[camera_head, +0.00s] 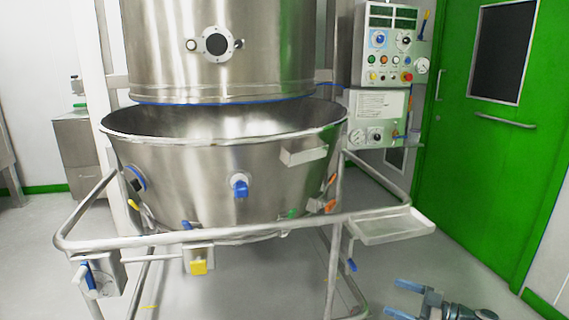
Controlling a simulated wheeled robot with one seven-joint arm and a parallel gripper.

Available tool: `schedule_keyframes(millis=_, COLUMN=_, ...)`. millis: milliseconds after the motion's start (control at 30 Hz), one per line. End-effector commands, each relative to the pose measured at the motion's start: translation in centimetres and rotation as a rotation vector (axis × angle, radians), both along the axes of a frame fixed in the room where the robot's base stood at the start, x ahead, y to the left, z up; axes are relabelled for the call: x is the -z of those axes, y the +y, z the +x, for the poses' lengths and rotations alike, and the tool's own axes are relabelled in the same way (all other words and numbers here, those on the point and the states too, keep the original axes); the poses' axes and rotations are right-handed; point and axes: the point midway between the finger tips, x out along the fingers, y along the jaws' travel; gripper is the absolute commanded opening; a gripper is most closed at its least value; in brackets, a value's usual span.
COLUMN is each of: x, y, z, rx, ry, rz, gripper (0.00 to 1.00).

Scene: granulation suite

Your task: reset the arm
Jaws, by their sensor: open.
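My gripper (396,299) shows at the bottom right, low in front of the steel vessel's frame. Its two blue-grey fingers point left and are apart, with nothing seen between them. Part of my arm shows to the right of it, cut off by the bottom edge of the picture. The gripper appears clear of the frame and the door.
A large steel bowl (215,180) sits in a tubular frame (290,222) under a steel cylinder (215,50). A small side tray (390,228) juts right from the frame. A control panel (390,45) and green door (470,160) stand behind. Grey floor is open below the door.

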Motion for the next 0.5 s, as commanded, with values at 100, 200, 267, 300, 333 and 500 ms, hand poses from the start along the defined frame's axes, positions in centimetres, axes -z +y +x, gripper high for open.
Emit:
schedule_keyframes(millis=100, x=-0.3, y=1.9, z=-0.1, rx=-0.048, ry=0.052, rz=-0.024, gripper=0.95)
schedule_keyframes(millis=200, x=-0.4, y=3.6, z=-0.2, rx=-0.089, ry=0.097, rz=-0.044, gripper=0.95)
schedule_keyframes(millis=267, x=-0.4, y=4.5, z=-0.4, rx=-0.112, ry=0.126, rz=-0.058, gripper=0.95)
schedule_keyframes(millis=300, x=-0.4, y=5.2, z=-0.5, rx=-0.128, ry=0.148, rz=-0.069, gripper=0.95)
schedule_keyframes(millis=333, x=-0.4, y=5.6, z=-0.6, rx=-0.138, ry=0.165, rz=-0.077, gripper=0.95)
schedule_keyframes(millis=500, x=-0.6, y=8.3, z=-1.5, rx=-0.207, ry=0.275, rz=-0.134, gripper=0.95)
